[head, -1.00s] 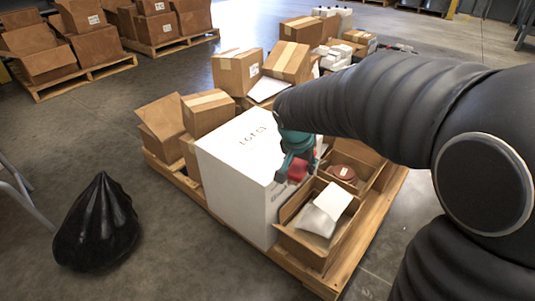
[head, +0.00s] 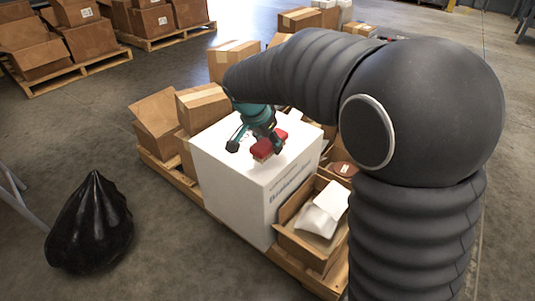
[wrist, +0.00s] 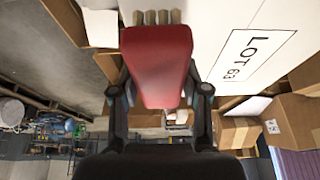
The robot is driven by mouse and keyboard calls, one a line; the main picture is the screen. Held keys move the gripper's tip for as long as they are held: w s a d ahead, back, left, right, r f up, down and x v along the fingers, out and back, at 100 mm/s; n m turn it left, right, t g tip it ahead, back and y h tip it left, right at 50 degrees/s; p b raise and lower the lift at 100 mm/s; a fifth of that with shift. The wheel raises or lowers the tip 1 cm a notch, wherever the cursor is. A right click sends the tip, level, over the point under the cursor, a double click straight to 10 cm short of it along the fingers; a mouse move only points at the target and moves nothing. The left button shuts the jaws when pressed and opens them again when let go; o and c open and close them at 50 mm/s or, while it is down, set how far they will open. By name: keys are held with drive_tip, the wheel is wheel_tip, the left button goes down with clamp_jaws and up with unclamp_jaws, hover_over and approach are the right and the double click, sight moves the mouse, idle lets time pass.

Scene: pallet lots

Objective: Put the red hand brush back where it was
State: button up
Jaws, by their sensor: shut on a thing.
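The red hand brush (head: 267,147) is over the top of the large white box (head: 225,160) in the head view; I cannot tell whether it touches the box. In the wrist view the brush's red body (wrist: 156,62) lies lengthwise between my fingers, with pale bristle tufts (wrist: 157,17) at its far end. My gripper (head: 258,138) is shut on the brush. In the wrist view its fingers (wrist: 159,92) press the brush from both sides. The white box's printed lot label (wrist: 255,55) shows at upper right there.
Cardboard boxes (head: 203,105) stand behind.

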sight(267, 163)
drive_tip(key=shift+w+a+f, duration=0.2)
drive_tip(key=shift+w+f, duration=0.1)
drive_tip(key=shift+f+b, duration=0.35)
drive_tip(key=shift+f, duration=1.55)
drive_tip(key=shift+f, duration=0.15)
drive_tip(key=o, duration=1.1)
drive_tip(key=p+v, duration=0.1)
drive_tip(key=v, duration=1.1)
drive_tip(key=shift+p, duration=0.3)
